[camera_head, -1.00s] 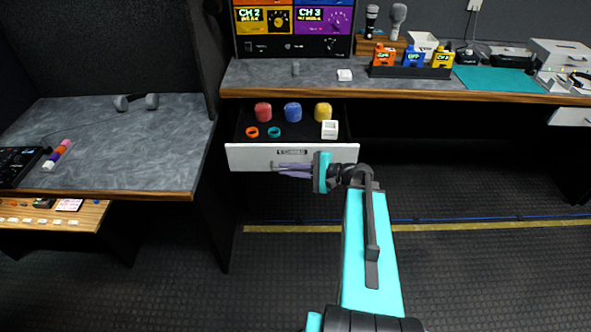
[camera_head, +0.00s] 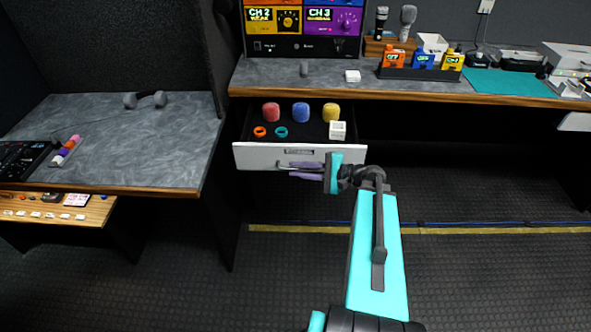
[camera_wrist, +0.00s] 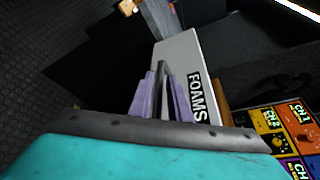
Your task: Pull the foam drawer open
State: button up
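The foam drawer (camera_head: 255,154) is open under the back desk. Its white front carries a label that reads FOAMS in the wrist view (camera_wrist: 197,97). Inside are a red foam (camera_head: 271,112), a blue foam (camera_head: 301,112), a yellow foam (camera_head: 331,112), an orange ring (camera_head: 259,131), a teal ring (camera_head: 281,132) and a white block (camera_head: 337,130). My gripper (camera_head: 304,170) is at the drawer front. In the wrist view its purple fingers (camera_wrist: 163,98) stand on both sides of the grey handle (camera_wrist: 164,73), and it appears shut on it. The contact itself is partly hidden.
The back desk (camera_head: 420,82) overhangs the drawer. A side desk (camera_head: 130,140) stands at left, with its corner near the drawer. Dark floor (camera_head: 290,275) is open in front, with a yellow floor line (camera_head: 300,228).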

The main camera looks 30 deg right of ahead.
jog(key=b+v, duration=0.1)
jog(key=v, duration=1.1)
jog(key=shift+s+d, duration=0.1)
jog(key=shift+s, duration=0.05)
dwell(0.3)
